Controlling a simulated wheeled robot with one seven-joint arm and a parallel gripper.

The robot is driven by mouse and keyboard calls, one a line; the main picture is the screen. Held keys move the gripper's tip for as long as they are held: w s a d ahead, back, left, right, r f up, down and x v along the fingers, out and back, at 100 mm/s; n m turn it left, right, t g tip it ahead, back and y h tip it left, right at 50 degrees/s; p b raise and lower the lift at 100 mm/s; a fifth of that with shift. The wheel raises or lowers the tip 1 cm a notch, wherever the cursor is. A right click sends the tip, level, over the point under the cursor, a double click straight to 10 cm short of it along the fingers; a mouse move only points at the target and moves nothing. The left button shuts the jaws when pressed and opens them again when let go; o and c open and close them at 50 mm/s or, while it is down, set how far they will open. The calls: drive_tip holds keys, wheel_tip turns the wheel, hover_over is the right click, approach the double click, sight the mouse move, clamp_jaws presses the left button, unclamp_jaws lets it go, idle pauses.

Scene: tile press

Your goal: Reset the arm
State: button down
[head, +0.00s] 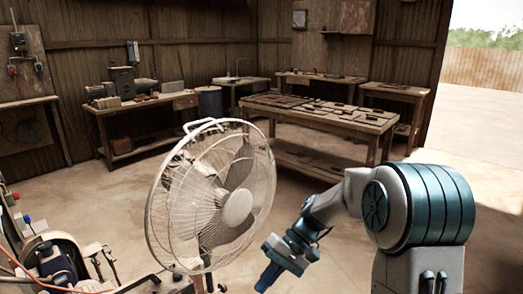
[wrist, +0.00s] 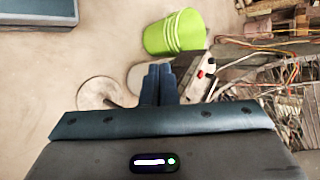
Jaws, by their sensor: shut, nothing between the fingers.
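My gripper (head: 268,277) is at the lower middle of the head view, at the end of my bent arm, just right of a standing fan. In the wrist view my gripper (wrist: 158,70) shows its two dark fingers together, with nothing between them. It hangs in free air above the floor and touches nothing that I can see.
The white fan (head: 205,200) stands close to the left of my gripper. A green bucket (wrist: 175,33) and a machine with wires (wrist: 265,85) show in the wrist view. Workbenches (head: 330,120) line the back. Open floor (head: 335,240) lies behind my arm.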

drive_tip(key=s+d+r+m+t+h+p, duration=0.1)
drive_tip(key=s+d+r+t+h+p, duration=0.3)
drive_tip(key=r, duration=0.5)
drive_tip(key=s+d+r+m+t+h+p, duration=0.1)
drive_tip(key=s+d+r+t+h+p, duration=0.3)
drive_tip(key=s+d+r+p, duration=0.4)
wheel_tip(320, 180, up, 3)
drive_tip(key=s+d, duration=0.2)
drive_tip(key=shift+s+f+p, duration=0.2)
drive_tip(key=shift+s+p, duration=0.15)
drive_tip(key=shift+s, duration=0.05)
drive_tip(key=shift+d, duration=0.1)
